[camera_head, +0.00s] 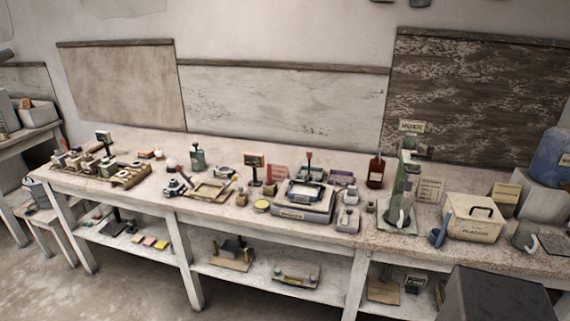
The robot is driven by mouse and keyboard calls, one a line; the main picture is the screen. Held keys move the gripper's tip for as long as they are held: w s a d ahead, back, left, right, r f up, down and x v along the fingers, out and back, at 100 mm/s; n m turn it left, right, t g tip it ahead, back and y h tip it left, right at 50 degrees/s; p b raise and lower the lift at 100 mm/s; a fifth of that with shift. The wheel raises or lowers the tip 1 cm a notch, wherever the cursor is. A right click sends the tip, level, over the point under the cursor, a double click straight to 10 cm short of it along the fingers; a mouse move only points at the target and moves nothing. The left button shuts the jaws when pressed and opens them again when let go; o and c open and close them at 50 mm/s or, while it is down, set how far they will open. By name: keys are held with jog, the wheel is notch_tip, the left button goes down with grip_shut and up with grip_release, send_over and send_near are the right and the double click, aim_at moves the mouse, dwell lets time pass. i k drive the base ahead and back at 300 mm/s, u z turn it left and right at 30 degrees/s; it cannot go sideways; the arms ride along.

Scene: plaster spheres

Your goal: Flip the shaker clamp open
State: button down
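A flat grey device with a raised tray (303,213) sits on the long workbench right of the middle, with a small label on its front. It looks like the shaker, but the label is too small to read. A dark-framed piece lies on top of it. A small red-topped upright part (308,158) shows behind it; I cannot tell if it belongs to the clamp. The clamp itself is too small to make out, so whether it is open or shut does not show. My gripper is not in view.
The workbench (150,195) is crowded. A green stand mixer (404,175), a brown bottle (376,171) and a cream bin (472,221) stand to the right. A wooden-edged tray (208,190) lies to the left. A dark box (495,295) fills the lower right. Floor is free at lower left.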

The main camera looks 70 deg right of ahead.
aim_at(309, 152)
jog(key=u, duration=0.4)
jog(key=k, duration=1.3)
jog(key=z, duration=0.4)
jog(key=i, duration=1)
jog(key=u, duration=0.1)
